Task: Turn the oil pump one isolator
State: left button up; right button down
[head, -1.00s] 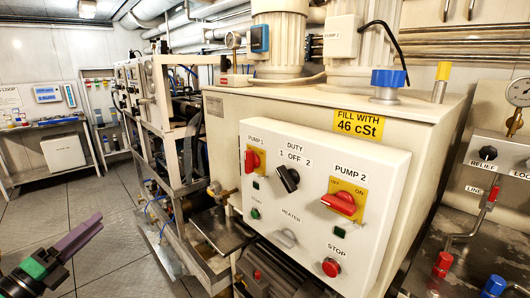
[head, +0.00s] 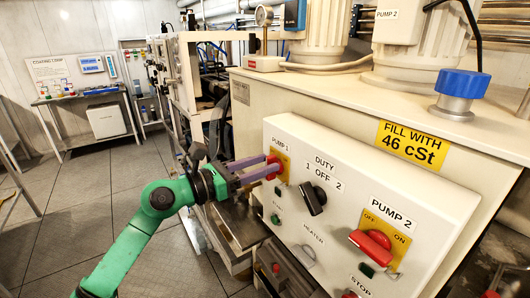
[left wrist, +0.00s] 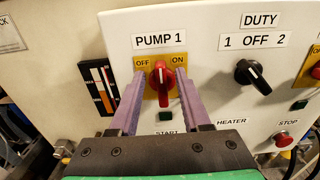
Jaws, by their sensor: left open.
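The pump 1 isolator is a red rotary handle (left wrist: 161,80) on a yellow OFF/ON plate (left wrist: 151,66), under the PUMP 1 label. In the left wrist view the handle stands about upright. In the head view the handle (head: 273,167) is partly hidden by my left gripper (head: 260,169). My left gripper (left wrist: 158,100) is open, with one purple finger on each side of the handle. I cannot tell whether either finger touches it. My right gripper is not in view.
To the right on the same white panel are the black DUTY knob (head: 313,198) and the red PUMP 2 isolator (head: 372,245). A green START button (left wrist: 166,116) sits below the handle. A metal ledge (head: 236,226) lies below the panel. The floor at left is open.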

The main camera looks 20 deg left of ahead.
pick_arm(q)
jog(key=shift+w+d, duration=0.3)
jog(key=shift+d, duration=0.1)
jog(key=shift+c, duration=0.3)
grip_shut()
jog(key=shift+a+n, duration=0.1)
jog(key=shift+n, duration=0.2)
jog(key=n, duration=0.1)
jog(key=n+p, duration=0.2)
jog(key=n, duration=0.1)
jog(key=shift+w+a, duration=0.25)
jog(key=shift+w+a+f+n+p, duration=0.15)
jog(key=shift+f+n+p, duration=0.15)
jog(key=shift+n+p, duration=1.5)
jog(key=shift+w+a+f+n+p, duration=0.2)
jog(key=shift+n+p, duration=0.7)
jog(key=shift+n, duration=1.85)
jog(key=shift+a+f+n+p, duration=0.1)
jog(key=shift+f+n+p, duration=0.3)
jog(key=shift+n+p, duration=1.4)
jog(key=shift+n+b, duration=0.45)
